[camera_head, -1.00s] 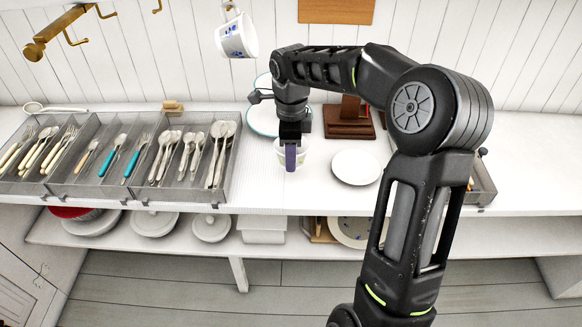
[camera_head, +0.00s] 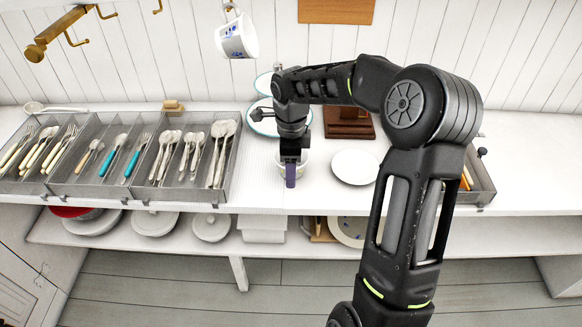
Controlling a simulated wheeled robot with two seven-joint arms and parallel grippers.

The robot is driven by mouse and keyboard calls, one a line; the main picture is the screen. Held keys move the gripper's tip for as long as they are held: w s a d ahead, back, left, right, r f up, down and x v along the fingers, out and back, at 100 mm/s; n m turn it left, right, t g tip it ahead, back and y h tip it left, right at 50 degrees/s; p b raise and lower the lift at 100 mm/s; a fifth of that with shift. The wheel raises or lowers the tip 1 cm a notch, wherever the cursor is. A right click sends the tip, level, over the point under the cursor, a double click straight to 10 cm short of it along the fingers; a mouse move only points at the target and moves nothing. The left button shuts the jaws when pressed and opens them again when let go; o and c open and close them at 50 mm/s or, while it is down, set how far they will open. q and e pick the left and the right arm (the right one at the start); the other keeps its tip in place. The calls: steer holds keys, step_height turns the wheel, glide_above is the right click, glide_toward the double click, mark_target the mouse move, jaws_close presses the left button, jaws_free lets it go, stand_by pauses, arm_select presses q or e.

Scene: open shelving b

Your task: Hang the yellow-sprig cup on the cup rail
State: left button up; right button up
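My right gripper (camera_head: 291,174) points down at the middle of the counter, at a white cup (camera_head: 304,163). The cup is mostly hidden behind the gripper, so I cannot make out its pattern or whether the fingers touch it. Only one purple finger shows clearly, so the opening cannot be judged. The brass cup rail (camera_head: 60,33) with several hooks is on the wall at the upper left. A white cup with blue flowers (camera_head: 238,38) hangs from a hook at the top. My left gripper is not in view.
A grey cutlery tray (camera_head: 232,165) fills the counter's left side. A white plate (camera_head: 355,167) lies right of the gripper, and blue-rimmed plates (camera_head: 262,122) lie behind it. A dark wooden stand (camera_head: 350,124) is at the back. Dishes sit on the lower shelf (camera_head: 190,245).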

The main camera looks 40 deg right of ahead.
stand_by(0.3)
step_height(320, 180, up, 8)
steer(key=shift+w+d+f+b, duration=0.1)
steer(key=shift+w+f+b, duration=0.1)
steer(key=shift+b, duration=0.3)
steer(key=shift+s+f, duration=0.1)
stand_by(0.6)
